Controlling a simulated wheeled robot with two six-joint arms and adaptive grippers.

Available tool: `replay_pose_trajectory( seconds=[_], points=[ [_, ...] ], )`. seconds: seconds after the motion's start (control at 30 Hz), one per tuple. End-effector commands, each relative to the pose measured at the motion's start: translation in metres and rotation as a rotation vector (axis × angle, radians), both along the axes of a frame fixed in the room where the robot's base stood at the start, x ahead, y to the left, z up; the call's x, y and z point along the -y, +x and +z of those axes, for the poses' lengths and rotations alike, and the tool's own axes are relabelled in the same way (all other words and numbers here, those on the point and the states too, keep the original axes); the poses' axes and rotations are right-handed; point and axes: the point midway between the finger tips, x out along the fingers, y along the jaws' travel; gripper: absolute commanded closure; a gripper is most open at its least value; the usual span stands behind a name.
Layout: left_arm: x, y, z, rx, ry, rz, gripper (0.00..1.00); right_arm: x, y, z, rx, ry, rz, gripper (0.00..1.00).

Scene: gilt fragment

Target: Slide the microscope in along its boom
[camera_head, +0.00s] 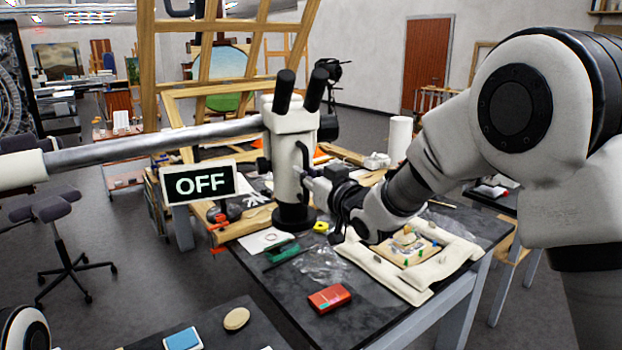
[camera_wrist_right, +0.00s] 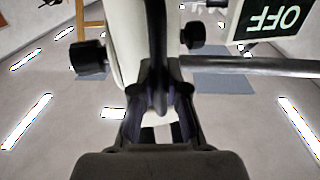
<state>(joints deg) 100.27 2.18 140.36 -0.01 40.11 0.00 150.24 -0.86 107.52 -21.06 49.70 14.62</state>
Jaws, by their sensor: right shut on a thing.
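The microscope (camera_head: 290,160) has a white upright body, two black eyepieces and a dark round lower end. It hangs at the right end of a silver boom (camera_head: 150,139), above the work table. My right gripper (camera_head: 309,179) reaches it from the right and is shut on a part at the body's side, largely hidden by the gripper. In the right wrist view, the fingers (camera_wrist_right: 157,103) close around a dark upright piece in front of the white microscope body (camera_wrist_right: 128,45), with the boom (camera_wrist_right: 250,66) running right. My left gripper is not in view.
Below the microscope, the dark table (camera_head: 370,318) holds a red box (camera_head: 329,298), a green item (camera_head: 281,251) and a padded cream support (camera_head: 388,274) under a panel. A wooden easel frame (camera_head: 225,88) rises behind. A stool (camera_head: 62,240) stands left.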

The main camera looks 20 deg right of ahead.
Motion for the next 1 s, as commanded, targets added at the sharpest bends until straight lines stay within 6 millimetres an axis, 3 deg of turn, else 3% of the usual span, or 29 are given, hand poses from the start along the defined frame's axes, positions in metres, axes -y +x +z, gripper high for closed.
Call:
replay_pose_trajectory(
  seconds=[0.17, 0.2, 0.27, 0.3, 0.67, 0.77, 1.0],
  points=[
    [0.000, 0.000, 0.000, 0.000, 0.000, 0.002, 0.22, 0.001, 0.000, -0.006, -0.013, -0.001, -0.004, 1.00],
    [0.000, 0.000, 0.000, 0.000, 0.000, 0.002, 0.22, 0.001, 0.000, -0.006, -0.013, -0.001, -0.003, 0.83],
    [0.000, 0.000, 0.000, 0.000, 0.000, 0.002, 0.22, 0.001, 0.000, -0.005, -0.012, 0.000, -0.003, 0.62],
    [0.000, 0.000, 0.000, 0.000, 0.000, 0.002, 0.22, 0.001, 0.000, -0.005, -0.011, 0.000, -0.004, 0.61],
    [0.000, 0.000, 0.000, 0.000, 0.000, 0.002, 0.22, 0.005, -0.007, -0.002, -0.008, 0.004, -0.007, 0.61],
    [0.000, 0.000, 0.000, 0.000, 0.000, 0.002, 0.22, 0.009, -0.024, -0.002, -0.009, 0.005, -0.006, 0.61],
    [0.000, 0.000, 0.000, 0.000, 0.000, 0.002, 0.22, 0.023, -0.084, -0.003, -0.010, 0.003, -0.004, 0.61]
  ],
)
